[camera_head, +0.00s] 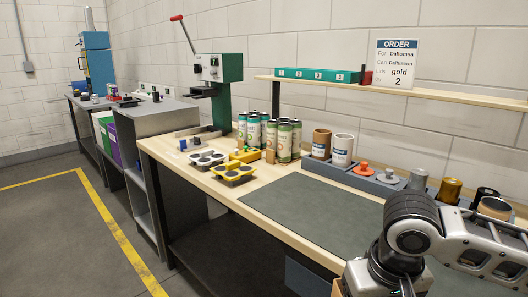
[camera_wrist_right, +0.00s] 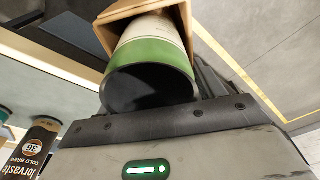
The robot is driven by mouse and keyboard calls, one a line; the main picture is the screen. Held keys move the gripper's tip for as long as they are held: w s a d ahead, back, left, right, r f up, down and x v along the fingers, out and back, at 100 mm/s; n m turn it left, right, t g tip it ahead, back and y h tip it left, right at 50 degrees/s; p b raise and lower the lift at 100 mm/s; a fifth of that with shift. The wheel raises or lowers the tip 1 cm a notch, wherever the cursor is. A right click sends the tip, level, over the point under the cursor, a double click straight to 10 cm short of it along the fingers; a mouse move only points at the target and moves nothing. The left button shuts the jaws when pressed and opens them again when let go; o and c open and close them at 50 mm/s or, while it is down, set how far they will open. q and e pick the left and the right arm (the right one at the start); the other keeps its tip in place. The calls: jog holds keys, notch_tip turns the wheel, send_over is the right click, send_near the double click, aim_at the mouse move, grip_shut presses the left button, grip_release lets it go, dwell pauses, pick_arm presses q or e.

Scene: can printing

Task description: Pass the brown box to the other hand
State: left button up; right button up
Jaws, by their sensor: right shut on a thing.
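My right gripper comes in at the lower right of the head view and points down, its fingertips hidden below the frame's bottom edge. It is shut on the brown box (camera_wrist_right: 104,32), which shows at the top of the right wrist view. A can (camera_wrist_right: 158,50) with a white and green wall sits in the box, its dark round end facing the camera. In the head view only a sliver of the box (camera_head: 336,289) shows beside the gripper at the bottom edge. Exactly where the fingers press is hidden. My left gripper is in neither view.
A grey rack (camera_head: 370,184) with lids and rolls runs along the back right. The mat is clear.

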jog(key=shift+s+d+f+m, duration=0.25)
jog(key=shift+d+f, duration=0.25)
jog(key=shift+f, duration=0.05)
jog(key=shift+s+d+f+m, duration=0.25)
jog(key=shift+d+f, duration=0.2)
jog(key=shift+f, duration=0.05)
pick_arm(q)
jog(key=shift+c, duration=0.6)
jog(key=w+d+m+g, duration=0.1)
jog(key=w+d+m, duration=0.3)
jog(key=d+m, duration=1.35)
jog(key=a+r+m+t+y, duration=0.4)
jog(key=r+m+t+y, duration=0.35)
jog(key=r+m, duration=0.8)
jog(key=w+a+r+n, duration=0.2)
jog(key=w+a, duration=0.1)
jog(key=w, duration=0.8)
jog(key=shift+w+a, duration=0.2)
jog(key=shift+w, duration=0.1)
pick_arm(e)
jog(key=w+a+r+n, duration=0.1)
jog(key=w+a, duration=0.3)
jog(key=a, duration=0.8)
jog(key=w+a+r+n, duration=0.1)
jog(key=w+a+r, duration=0.2)
jog(key=a, duration=0.9)
jog(key=shift+w+r+n, duration=0.3)
jog(key=shift+w+n, duration=0.1)
jog(key=shift+w, duration=0.7)
